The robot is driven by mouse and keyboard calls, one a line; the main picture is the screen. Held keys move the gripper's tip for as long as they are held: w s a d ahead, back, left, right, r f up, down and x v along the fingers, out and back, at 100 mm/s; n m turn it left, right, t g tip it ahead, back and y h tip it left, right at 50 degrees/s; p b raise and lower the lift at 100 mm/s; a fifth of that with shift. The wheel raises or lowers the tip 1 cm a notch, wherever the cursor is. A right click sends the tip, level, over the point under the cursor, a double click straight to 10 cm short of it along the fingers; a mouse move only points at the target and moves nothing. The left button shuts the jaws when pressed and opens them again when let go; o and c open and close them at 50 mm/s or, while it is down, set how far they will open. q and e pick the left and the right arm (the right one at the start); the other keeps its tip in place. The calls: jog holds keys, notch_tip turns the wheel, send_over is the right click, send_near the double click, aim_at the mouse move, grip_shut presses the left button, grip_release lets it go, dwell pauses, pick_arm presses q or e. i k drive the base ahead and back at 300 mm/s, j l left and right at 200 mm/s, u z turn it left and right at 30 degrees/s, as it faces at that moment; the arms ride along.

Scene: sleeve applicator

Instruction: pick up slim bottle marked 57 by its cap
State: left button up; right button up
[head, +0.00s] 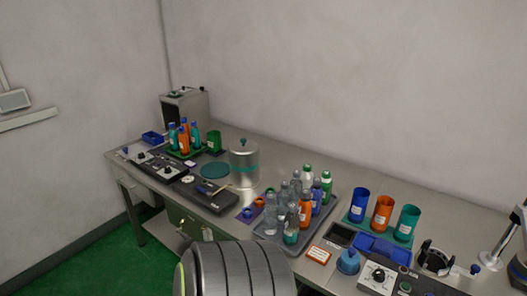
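Several bottles stand close together on a grey tray (331,212) in the middle of the bench. Among them are clear grey bottles (270,218), an orange bottle (305,211), a blue bottle (316,201) and bottles with green caps (326,188). Some hide parts of others. A second group of slim blue and orange bottles (183,142) stands on a green tray at the far left. The labels are too small to read, so I cannot tell which bottle is marked 57. Neither of my grippers is in view.
Blue, orange and green cups (382,213) stand right of the tray.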

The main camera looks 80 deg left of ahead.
aim_at(284, 196)
jog(key=u, duration=2.3)
